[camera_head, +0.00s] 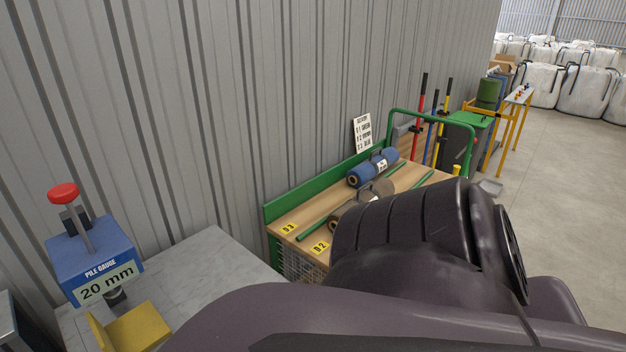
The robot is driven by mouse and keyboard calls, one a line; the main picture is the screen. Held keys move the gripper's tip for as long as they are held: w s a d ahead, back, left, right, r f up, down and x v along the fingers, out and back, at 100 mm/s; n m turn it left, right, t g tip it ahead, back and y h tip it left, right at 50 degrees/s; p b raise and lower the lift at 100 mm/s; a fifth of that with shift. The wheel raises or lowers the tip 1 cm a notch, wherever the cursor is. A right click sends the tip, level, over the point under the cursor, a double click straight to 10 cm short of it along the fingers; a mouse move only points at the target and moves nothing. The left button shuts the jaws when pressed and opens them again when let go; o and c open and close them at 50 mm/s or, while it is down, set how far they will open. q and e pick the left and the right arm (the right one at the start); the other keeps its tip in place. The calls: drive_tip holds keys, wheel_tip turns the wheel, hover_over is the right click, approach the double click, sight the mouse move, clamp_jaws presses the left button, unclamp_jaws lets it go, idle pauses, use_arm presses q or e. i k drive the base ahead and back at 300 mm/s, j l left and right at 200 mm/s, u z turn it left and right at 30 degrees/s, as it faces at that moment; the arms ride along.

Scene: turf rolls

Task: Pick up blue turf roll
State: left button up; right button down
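The blue turf roll (361,175) lies on a wooden-topped table (316,212) against the metal wall, in front of the green back board. It has a dark handle on top and a small white label. A brown turf roll (338,225) lies nearer to me on the same table, partly hidden behind my dark arm, which fills the lower middle and right of the view. Neither of my grippers shows, so I cannot see their fingers. Nothing visible touches the blue roll.
Yellow tags "03" (288,228) and "02" (320,247) mark the table's front edge. Green rods lie beside the rolls. A sign (362,133) stands behind. A blue pile gauge (92,262) is at left on a grey surface. Open floor (560,170) lies to the right.

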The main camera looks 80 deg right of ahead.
sight(358, 176)
drive_tip(key=z, duration=2.8)
drive_tip(key=i+l+u, duration=0.15)
drive_tip(key=l, duration=0.65)
drive_tip(key=l+u, duration=0.2)
drive_tip(key=l, duration=0.65)
